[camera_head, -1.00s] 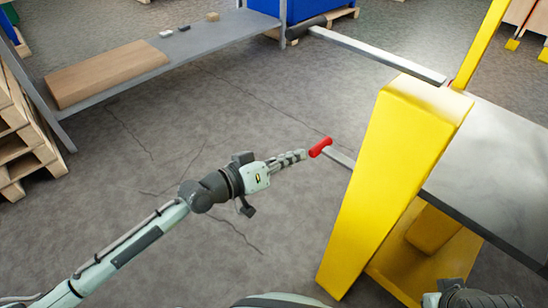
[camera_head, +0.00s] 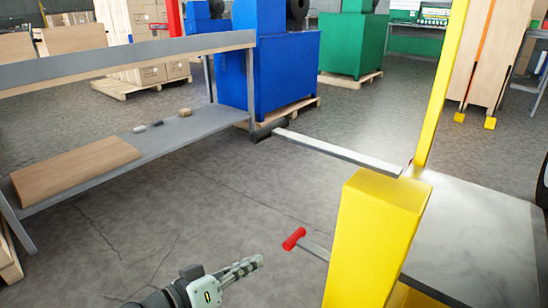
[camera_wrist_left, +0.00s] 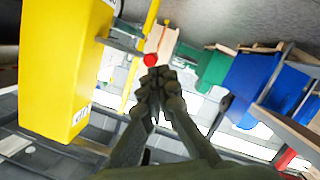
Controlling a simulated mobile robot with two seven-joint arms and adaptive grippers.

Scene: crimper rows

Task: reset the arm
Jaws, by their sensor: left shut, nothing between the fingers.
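My left gripper (camera_head: 258,262) is shut and empty, its fingers together and pointing right. It hangs above the floor, a little left of and below the red handle (camera_head: 294,238) in the head view, with a visible gap. The handle sits on a grey lever that comes out of the yellow machine frame (camera_head: 375,235). In the left wrist view the closed fingers (camera_wrist_left: 157,84) point towards the red knob end (camera_wrist_left: 151,60), and the yellow frame (camera_wrist_left: 62,70) stands to the left. My right gripper is not in view.
A grey bar with a dark grip (camera_head: 268,130) juts left from the machine's top. A metal shelf bench (camera_head: 190,122) holds a wooden board (camera_head: 75,170) and small blocks. Blue (camera_head: 285,65) and green (camera_head: 350,45) machines stand behind. The floor left of the lever is clear.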

